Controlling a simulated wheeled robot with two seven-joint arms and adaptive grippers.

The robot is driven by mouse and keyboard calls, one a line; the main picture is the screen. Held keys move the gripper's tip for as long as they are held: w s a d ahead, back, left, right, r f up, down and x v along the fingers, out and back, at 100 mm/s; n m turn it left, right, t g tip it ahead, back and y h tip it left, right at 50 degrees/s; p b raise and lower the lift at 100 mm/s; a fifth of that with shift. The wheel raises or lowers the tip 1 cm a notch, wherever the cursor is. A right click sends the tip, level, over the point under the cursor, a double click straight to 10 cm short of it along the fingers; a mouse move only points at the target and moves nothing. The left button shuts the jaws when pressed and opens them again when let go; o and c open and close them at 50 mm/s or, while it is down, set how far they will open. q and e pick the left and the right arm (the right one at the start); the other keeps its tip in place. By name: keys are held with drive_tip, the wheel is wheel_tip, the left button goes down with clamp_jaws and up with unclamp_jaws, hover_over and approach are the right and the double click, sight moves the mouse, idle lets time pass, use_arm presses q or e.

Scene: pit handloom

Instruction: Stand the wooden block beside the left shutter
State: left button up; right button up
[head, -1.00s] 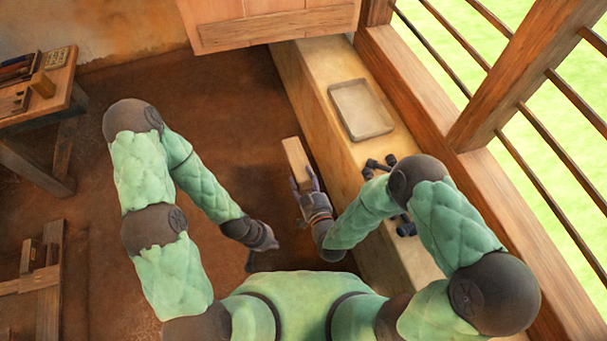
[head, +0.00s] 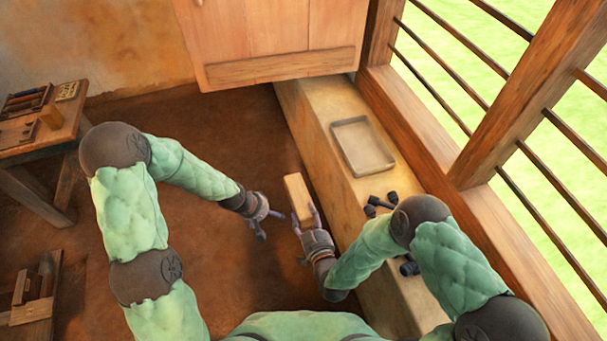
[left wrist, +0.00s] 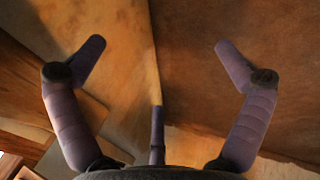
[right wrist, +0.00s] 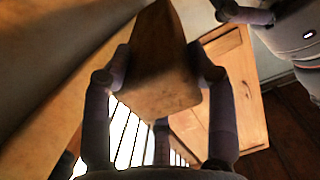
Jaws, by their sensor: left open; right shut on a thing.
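The wooden block (head: 298,197) is a pale, rectangular piece at the centre of the head view. My right gripper (head: 307,222) is shut on it and holds it in front of the sill. The right wrist view shows the block (right wrist: 160,75) between its fingers, one on each side. My left gripper (head: 263,222) is open and empty, to the left of the block and apart from it. Its spread fingers (left wrist: 160,65) also show in the left wrist view. The wooden shutter (head: 270,45) stands at the top of the head view, beyond the block.
A plastered sill (head: 315,115) runs along the right, with a shallow tray (head: 362,146) and dark dumbbell-like pieces (head: 380,203) on it. A barred window (head: 500,130) is beyond. A bench (head: 50,140) with tools stands at left. The brown floor between is clear.

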use_arm(q)
drive_tip(key=w+a+r+n+t, duration=0.1)
drive_tip(key=w+a+r+n, duration=0.15)
drive_tip(key=w+r, duration=0.65)
wheel_tip(320, 180, up, 6)
drive_tip(key=m+g+y, duration=0.1)
drive_tip(key=m+g, duration=0.1)
drive_tip(key=m, duration=0.1)
hover_over(303, 193)
drive_tip(key=w+a, duration=0.4)
drive_tip(key=a, duration=0.1)
drive_tip(key=shift+w+d, duration=0.15)
drive_tip(key=s+d+r+m+g+y, duration=0.1)
drive_tip(key=s+d+r+m+y, duration=0.1)
drive_tip(key=s+d+r+m, duration=0.1)
drive_tip(key=shift+s+d+m+g+y, duration=0.35)
drive_tip(key=shift+s+d+m, duration=0.3)
drive_tip(key=shift+d, duration=0.25)
drive_tip(key=shift+f, duration=0.15)
wheel_tip(303, 193, down, 12)
drive_tip(key=shift+r, duration=0.1)
